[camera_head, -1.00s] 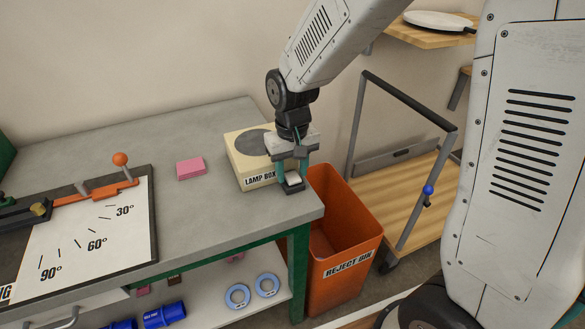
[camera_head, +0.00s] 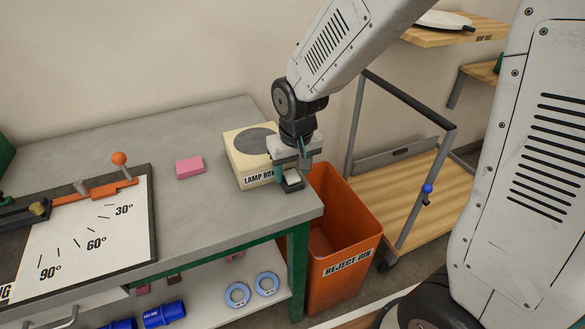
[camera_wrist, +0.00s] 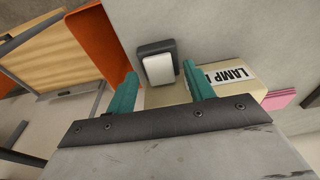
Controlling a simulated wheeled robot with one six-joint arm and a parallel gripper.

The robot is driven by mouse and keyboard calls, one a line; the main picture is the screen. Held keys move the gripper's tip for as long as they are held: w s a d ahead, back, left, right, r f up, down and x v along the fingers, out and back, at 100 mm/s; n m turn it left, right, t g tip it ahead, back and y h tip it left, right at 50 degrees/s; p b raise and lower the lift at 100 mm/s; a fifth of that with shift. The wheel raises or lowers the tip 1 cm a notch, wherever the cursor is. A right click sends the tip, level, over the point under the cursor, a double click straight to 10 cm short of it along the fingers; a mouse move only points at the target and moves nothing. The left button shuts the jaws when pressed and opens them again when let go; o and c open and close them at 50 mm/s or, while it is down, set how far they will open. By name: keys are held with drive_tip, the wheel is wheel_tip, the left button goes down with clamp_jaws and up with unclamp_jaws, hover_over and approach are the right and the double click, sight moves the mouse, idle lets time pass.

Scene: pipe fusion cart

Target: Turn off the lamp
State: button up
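A dark switch (camera_head: 292,186) with a white rocker sits near the right edge of the bench, beside the front right corner of the cream box labelled LAMP BOX (camera_head: 239,150). The box has a grey disc on top; I see no clear glow from it and cannot tell whether it is lit. In the wrist view, the switch (camera_wrist: 157,66) lies beyond and between my fingertips, its rocker facing me. My gripper (camera_head: 291,168) is just above the switch, fingers apart and empty. I cannot tell whether it touches it, or which way the rocker is set.
A pink block (camera_head: 190,168) lies left of the box on the grey bench (camera_head: 190,230). An angle board with an orange lever (camera_head: 119,160) is further left. The orange reject bin (camera_head: 340,245) stands against the bench's right end, with a wooden cart (camera_head: 395,200) beyond.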

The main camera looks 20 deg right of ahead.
sight(295, 180)
wheel_tip(295, 180, up, 8)
drive_tip(key=s, duration=0.1)
drive_tip(key=shift+f, duration=0.15)
idle(0.4)
drive_tip(key=shift+s, duration=0.2)
drive_tip(key=s+d+r, duration=0.2)
drive_tip(key=s, duration=0.5)
drive_tip(key=s+d+r, duration=0.3)
drive_tip(key=s, duration=0.4)
drive_tip(key=s+d+r, duration=0.3)
drive_tip(key=s, duration=0.4)
drive_tip(key=shift+d+r+m+g, duration=0.2)
drive_tip(key=shift+d+m+g, duration=0.1)
drive_tip(key=shift+m, duration=0.1)
drive_tip(key=shift+s, duration=0.1)
